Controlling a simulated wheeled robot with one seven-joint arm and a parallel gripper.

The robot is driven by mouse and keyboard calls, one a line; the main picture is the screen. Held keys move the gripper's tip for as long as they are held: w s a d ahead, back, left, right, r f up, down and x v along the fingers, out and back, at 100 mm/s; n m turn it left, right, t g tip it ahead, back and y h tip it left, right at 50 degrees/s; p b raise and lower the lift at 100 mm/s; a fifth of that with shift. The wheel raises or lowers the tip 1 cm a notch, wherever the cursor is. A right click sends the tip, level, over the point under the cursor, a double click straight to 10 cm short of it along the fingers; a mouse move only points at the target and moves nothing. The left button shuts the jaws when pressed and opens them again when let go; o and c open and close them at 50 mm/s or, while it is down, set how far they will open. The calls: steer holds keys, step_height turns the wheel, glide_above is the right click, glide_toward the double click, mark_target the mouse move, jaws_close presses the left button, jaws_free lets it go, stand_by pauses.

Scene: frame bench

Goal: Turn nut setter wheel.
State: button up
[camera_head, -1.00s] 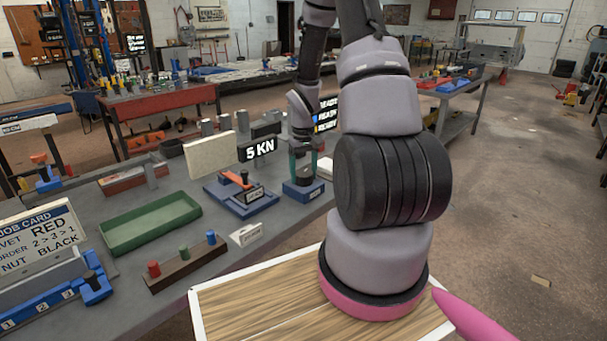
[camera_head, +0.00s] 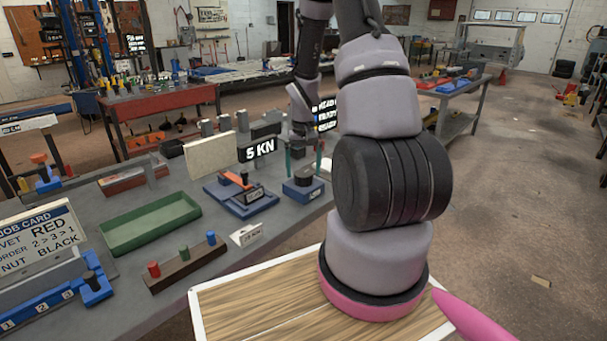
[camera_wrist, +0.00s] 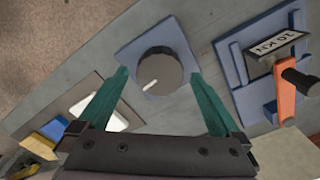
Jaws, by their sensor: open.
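The nut setter wheel is a dark grey round knob (camera_head: 304,174) on a blue base block (camera_head: 304,192) on the bench. The wrist view shows the knob (camera_wrist: 160,73) from above, with a white mark toward its lower left; its blue base (camera_wrist: 128,52) lies around it. My gripper (camera_head: 303,164) is open above the wheel. Its two green fingers show in the wrist view on either side of the knob and below it in the picture (camera_wrist: 165,102), with gaps between them and the knob. Nothing is held.
Left of the wheel stands a blue fixture with an orange lever (camera_head: 238,181). A green tray (camera_head: 150,223), a block with three coloured pegs (camera_head: 183,262) and a small white card (camera_head: 247,234) lie nearer. A dark display (camera_head: 325,114) stands behind my gripper.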

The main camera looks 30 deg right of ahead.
step_height(320, 180, up, 9)
stand_by(0.3)
stand_by(0.4)
step_height(320, 180, up, 9)
steer(key=t, duration=0.2)
glide_above(303, 173)
steer(key=s+a, duration=0.2)
steer(key=a, duration=0.1)
steer(key=s+a+r+t, duration=0.2)
steer(key=s+a+r, duration=0.3)
steer(key=r, duration=0.4)
steer(key=s+a+r+t+y, duration=0.1)
steer(key=s+a+r, duration=0.1)
steer(key=s+r, duration=0.2)
steer(key=s+a+r+t+y, duration=0.1)
steer(key=s+a+r+t, duration=0.1)
steer(key=s, duration=0.6)
step_height(303, 173, up, 2)
steer(key=shift+s+a+r+m, duration=0.15)
steer(key=shift+s+a+m, duration=0.25)
steer(key=shift+a, duration=0.25)
steer(key=shift+w, duration=0.1)
